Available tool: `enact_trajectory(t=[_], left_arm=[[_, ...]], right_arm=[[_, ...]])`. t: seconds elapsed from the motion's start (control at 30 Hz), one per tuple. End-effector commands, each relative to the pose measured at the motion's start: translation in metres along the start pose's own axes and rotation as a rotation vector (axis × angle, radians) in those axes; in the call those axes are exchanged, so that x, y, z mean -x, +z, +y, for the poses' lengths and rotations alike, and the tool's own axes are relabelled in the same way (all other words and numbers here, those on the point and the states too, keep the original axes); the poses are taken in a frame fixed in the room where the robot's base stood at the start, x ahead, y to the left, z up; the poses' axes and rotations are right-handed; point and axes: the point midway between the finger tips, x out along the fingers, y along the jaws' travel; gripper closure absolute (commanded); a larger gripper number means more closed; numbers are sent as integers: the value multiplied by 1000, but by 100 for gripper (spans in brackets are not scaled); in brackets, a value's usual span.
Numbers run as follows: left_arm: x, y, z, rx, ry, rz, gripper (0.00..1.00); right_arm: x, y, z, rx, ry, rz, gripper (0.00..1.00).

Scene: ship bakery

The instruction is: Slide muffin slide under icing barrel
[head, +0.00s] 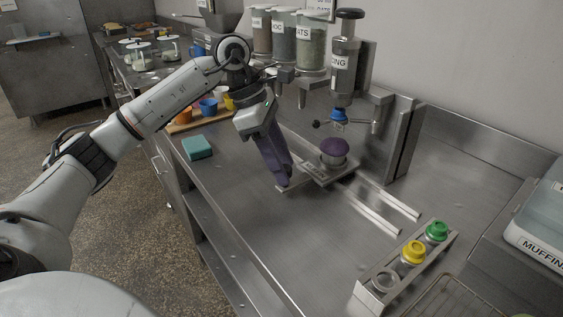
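The muffin slide (318,176) is a flat metal plate on rails on the steel counter. A muffin with a purple top (334,147) sits in a metal cup on it. The icing barrel (343,72) is a clear upright cylinder with a dark top, mounted on a metal stand, with a blue nozzle (338,115) above and close to the muffin. My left gripper (285,184) points down with its purple fingers at the slide's left end. The fingers overlap in this view, so their gap and any contact with the slide are hidden. My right gripper is out of view.
Two bare rails (378,211) run on to the lower right. A metal rack (408,268) holds yellow- and green-topped pieces. A teal block (197,147) lies on the left of the counter. Labelled topping jars (283,38) stand behind the gripper. The counter's front middle is clear.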

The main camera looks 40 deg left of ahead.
Motion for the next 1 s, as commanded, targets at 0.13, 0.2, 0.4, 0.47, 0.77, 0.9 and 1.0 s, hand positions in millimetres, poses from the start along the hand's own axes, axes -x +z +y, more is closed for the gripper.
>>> enact_trajectory(t=[0.13,0.2,0.4,0.47,0.77,0.9,1.0], left_arm=[[0,0,0,0,-1,1,57],[1,0,0,1,-1,1,57],[23,0,0,1,3,-1,57],[35,1,1,1,4,-2,57],[90,1,1,1,2,-1,57],[101,0,0,0,0,-1,57],[103,0,0,1,-1,0,57]], right_arm=[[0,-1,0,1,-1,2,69],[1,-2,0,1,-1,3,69],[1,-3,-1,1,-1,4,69],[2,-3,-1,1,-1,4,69],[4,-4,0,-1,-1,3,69],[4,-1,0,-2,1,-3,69],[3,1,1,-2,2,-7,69]])
